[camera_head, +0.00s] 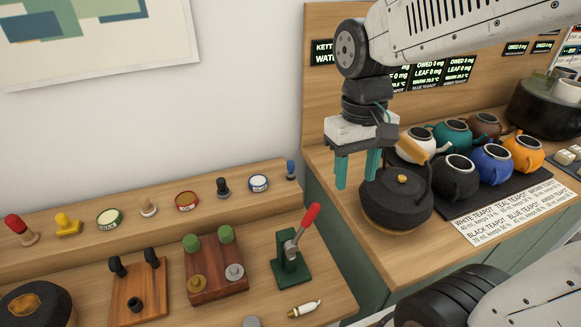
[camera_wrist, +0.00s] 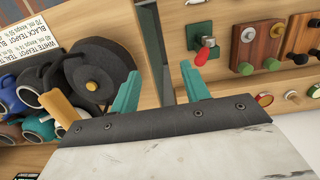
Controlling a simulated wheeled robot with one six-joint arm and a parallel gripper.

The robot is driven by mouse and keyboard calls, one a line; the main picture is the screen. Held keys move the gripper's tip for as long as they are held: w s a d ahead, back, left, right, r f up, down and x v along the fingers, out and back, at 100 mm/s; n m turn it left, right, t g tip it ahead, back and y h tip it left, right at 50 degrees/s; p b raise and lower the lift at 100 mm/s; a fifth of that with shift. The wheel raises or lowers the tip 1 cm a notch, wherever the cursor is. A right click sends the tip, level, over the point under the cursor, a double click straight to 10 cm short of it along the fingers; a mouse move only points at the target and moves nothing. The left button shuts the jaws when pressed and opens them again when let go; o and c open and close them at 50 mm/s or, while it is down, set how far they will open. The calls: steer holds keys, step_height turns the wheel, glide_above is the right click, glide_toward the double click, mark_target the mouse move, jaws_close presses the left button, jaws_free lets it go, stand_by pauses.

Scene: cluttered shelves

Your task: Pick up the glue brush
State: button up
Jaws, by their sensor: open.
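I cannot tell for certain which thing is the glue brush. A small pale-handled tool (camera_head: 304,309) with a darker tip lies on the left wooden bench near its front edge and may be it. A sliver of what looks like the same tool shows at the top edge of the wrist view (camera_wrist: 197,2). My gripper (camera_head: 357,171) is open and empty, its two teal fingers pointing down beside the black kettle, up and to the right of that tool. In the wrist view the fingers (camera_wrist: 159,88) are spread with nothing between them.
A black kettle (camera_head: 394,205) stands close to my fingers, with several teapots (camera_head: 490,164) behind it. A green lever press (camera_head: 291,262) with a red handle stands on the left bench. Stamps and tins (camera_head: 187,201) line the raised ledge. A gap separates the two benches.

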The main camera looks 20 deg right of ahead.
steer(key=w+a+f, duration=0.1)
steer(key=w+f, duration=0.4)
steer(key=w, duration=0.5)
steer(key=w+a+f, duration=0.1)
steer(key=w+f, duration=0.5)
steer(key=w, duration=0.4)
steer(key=t, duration=0.2)
glide_above(291, 162)
steer(key=shift+s+d+r, duration=0.2)
steer(key=shift+r, duration=0.1)
steer(key=f, duration=0.7)
steer(key=shift+w+a+f, duration=0.2)
steer(key=shift+w, duration=0.1)
jaws_close()
